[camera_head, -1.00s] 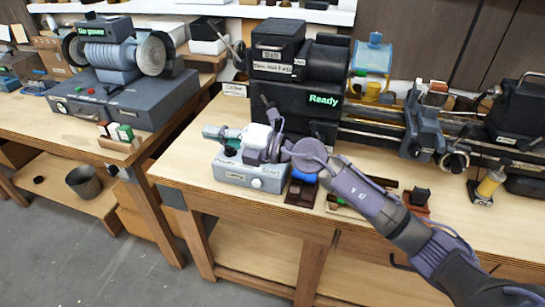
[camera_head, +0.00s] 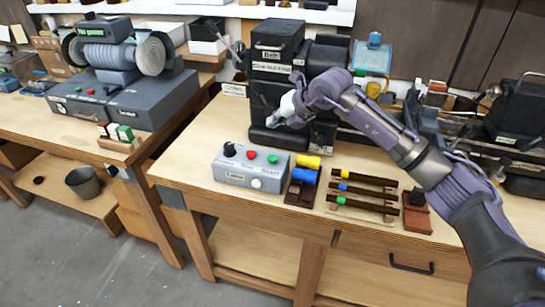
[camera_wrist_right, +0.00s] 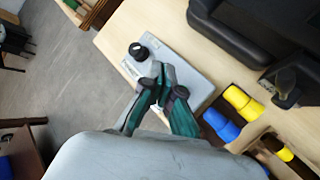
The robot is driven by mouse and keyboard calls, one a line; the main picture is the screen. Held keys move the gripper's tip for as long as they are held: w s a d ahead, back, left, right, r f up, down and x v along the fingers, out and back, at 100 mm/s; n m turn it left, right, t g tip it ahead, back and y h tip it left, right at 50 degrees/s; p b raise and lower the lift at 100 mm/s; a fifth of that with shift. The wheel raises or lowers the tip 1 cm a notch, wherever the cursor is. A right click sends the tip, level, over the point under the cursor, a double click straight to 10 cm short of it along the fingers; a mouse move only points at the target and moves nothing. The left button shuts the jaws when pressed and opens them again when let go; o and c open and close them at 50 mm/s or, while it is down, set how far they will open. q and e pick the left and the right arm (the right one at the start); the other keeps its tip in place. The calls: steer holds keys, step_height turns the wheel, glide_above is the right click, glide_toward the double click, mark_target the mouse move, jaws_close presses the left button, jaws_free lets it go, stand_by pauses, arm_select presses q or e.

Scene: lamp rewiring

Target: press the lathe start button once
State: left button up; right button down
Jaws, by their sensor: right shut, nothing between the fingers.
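The grey control box (camera_head: 238,178) stands on the bench in front of the lathe. On its top are a black knob (camera_head: 229,149), a red button (camera_head: 251,154) and a green button (camera_head: 272,158); a word like "Start" shows near the green one. A pale round knob (camera_head: 256,183) is on its front. My right gripper (camera_head: 271,121) is raised above and behind the box, apart from it, shut and empty. In the right wrist view its closed fingers (camera_wrist_right: 158,70) cover part of the box (camera_wrist_right: 190,62) and hide the buttons; the black knob (camera_wrist_right: 138,50) shows. My left gripper is not in view.
Yellow and blue cylinders (camera_head: 304,176) lie in a dark holder right of the box, beside dark rods (camera_head: 362,188) with coloured bands. The lathe headstock (camera_head: 277,70) stands behind, partly covered by my right arm. The bench's front left is clear.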

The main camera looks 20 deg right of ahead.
mark_target(274, 158)
steer(key=shift+f, duration=0.15)
steer(key=shift+f+b, duration=2.7)
steer(key=shift+f, duration=1.6)
steer(key=shift+f+b, duration=0.3)
steer(key=shift+f, duration=0.1)
